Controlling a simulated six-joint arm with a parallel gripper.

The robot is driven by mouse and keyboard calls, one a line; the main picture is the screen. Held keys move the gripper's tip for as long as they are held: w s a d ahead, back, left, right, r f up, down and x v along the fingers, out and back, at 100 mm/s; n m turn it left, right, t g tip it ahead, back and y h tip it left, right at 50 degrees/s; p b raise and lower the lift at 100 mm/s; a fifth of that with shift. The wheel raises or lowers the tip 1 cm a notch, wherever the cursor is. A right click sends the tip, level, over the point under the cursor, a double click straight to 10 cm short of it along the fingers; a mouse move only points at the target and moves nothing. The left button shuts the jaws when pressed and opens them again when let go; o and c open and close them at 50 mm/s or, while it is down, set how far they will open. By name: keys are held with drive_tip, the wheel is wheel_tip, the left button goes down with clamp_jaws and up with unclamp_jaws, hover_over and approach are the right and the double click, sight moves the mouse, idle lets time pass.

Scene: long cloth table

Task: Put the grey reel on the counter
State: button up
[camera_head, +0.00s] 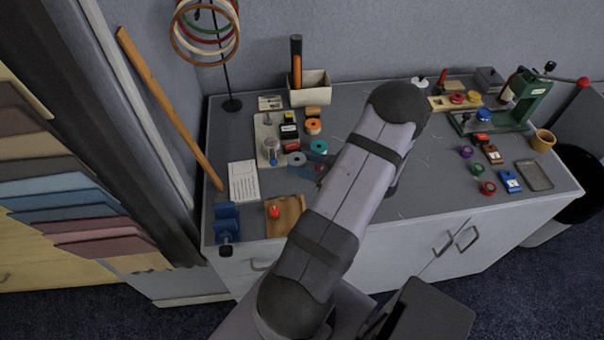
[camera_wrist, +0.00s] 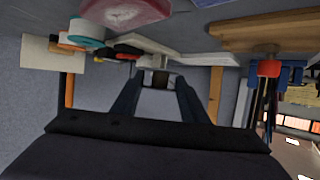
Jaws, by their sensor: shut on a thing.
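The grey reel (camera_head: 297,159) is a small blue-grey disc at the left-middle of the table, just right of the pale board. My gripper (camera_head: 309,161) reaches in from the right and is shut on the reel. In the wrist view my fingers (camera_wrist: 156,88) close on a small greyish piece at their tips, much of it hidden. I cannot tell how far the reel is off the surface. The counter is the grey table top (camera_head: 368,206), partly hidden by my arm.
A teal reel (camera_head: 319,147) and an orange reel (camera_head: 313,126) lie close behind the gripper. The pale board (camera_head: 262,132) carries several small items. A wooden tray (camera_head: 291,207) and a white card (camera_head: 243,181) are at the front left. Bare surface shows right of my arm.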

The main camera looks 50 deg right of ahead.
sight(302, 181)
drive_tip(key=shift+f+p, duration=0.35)
drive_tip(key=shift+f, duration=2.4)
drive_tip(key=shift+f+b, duration=0.3)
drive_tip(key=shift+a+f, duration=0.35)
drive_tip(key=o, duration=1.1)
drive_tip(key=shift+s+f+b, duration=0.1)
drive_tip(key=shift+b, duration=0.2)
drive_tip(key=shift+c, duration=0.2)
drive_tip(key=shift+d+r+p, duration=0.15)
drive_tip(key=shift+r+p, duration=0.4)
drive_tip(key=shift+r, duration=0.05)
drive_tip(key=b+v, duration=0.1)
drive_tip(key=v, duration=0.5)
drive_tip(key=b+v, duration=0.2)
drive_tip(key=v, duration=0.4)
drive_tip(key=shift+d+r, duration=0.2)
